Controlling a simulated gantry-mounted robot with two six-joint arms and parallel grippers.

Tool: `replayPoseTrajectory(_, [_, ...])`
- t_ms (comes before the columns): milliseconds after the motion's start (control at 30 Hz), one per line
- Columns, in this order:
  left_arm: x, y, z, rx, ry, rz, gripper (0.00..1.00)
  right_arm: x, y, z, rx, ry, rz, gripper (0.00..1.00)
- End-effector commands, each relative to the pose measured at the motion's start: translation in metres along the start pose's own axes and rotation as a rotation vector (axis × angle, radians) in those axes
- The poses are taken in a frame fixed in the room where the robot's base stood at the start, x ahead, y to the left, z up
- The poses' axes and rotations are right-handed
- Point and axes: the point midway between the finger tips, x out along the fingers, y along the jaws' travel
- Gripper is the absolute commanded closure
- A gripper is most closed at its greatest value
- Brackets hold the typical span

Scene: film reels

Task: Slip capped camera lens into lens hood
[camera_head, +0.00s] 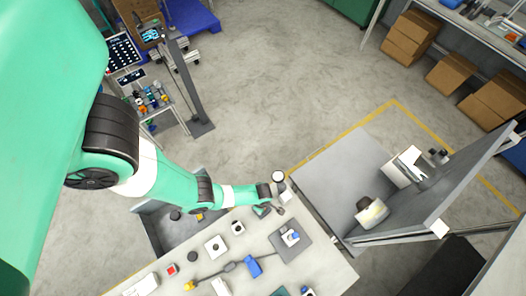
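My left arm comes in from the left, and its gripper (275,206) is over the back right edge of the workbench (325,268). Its fingers are too small to show whether they are open or shut, or whether they hold anything. I cannot clearly pick out the capped lens or the lens hood. A small dark round piece (192,256) lies on the bench. A small white piece with a dark round centre (238,228) lies behind it to the right. I cannot tell whether either is a task object. My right gripper is not in view.
A blue piece (253,266), a white square part (216,247) and a grey mat (290,250) are on the bench. A grey bin (155,228) is behind it. A grey platform with a tilted panel (470,175) stands right. The concrete floor behind is open.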

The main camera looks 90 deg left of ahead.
Motion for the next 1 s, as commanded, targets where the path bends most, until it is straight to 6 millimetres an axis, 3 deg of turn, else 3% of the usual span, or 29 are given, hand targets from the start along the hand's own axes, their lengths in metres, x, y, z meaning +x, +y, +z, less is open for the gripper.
replayPoseTrajectory(567, [0.021, -0.002, -0.004, 0.001, 0.006, 0.002, 1.0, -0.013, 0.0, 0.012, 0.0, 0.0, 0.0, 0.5])
replayPoseTrajectory(1000, [0.009, -0.002, -0.005, 0.0, 0.007, 0.001, 1.0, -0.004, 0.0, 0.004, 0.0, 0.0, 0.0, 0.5])
